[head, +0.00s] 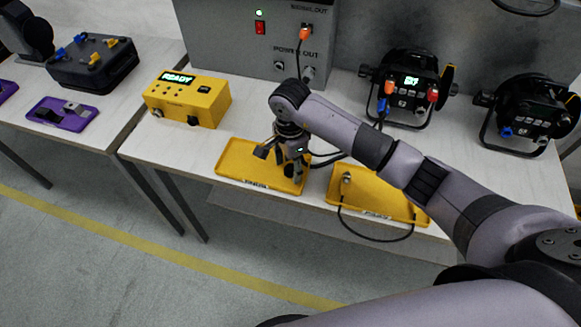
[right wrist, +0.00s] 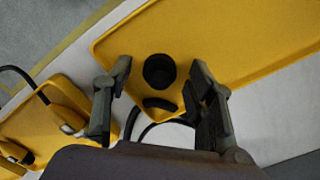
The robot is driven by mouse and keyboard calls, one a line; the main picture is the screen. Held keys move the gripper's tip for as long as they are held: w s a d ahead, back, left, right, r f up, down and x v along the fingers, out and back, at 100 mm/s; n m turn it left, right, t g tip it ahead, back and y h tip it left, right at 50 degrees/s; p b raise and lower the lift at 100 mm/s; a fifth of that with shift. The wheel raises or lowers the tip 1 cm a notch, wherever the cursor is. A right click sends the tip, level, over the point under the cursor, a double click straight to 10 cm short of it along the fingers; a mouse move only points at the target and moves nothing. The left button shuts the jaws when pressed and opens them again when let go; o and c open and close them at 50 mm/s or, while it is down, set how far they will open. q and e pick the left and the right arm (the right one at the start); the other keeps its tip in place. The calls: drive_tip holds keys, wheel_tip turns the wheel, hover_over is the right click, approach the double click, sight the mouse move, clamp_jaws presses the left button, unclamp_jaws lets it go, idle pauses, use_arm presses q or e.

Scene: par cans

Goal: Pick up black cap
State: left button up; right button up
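The black cap (right wrist: 159,71) is a small dark round piece on the yellow tray (right wrist: 225,40) in the right wrist view. A dark curved piece or shadow lies just below it. My right gripper (right wrist: 160,88) is open, with one finger on each side of the cap in that view and visible gaps between. In the head view my right gripper (head: 280,160) points down over the left yellow tray (head: 232,165); I cannot make out the cap there, as the gripper covers that area. My left gripper is not in view.
A second yellow tray (head: 405,208) with a cable and connectors lies to the right. A yellow READY box (head: 188,97) stands left, and a grey power unit (head: 250,45) behind. Two black par lights (head: 408,88) stand at the right. A purple tray (head: 62,113) lies on the left table.

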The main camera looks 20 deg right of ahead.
drive_tip(key=c, duration=0.7)
drive_tip(key=shift+r, duration=0.15)
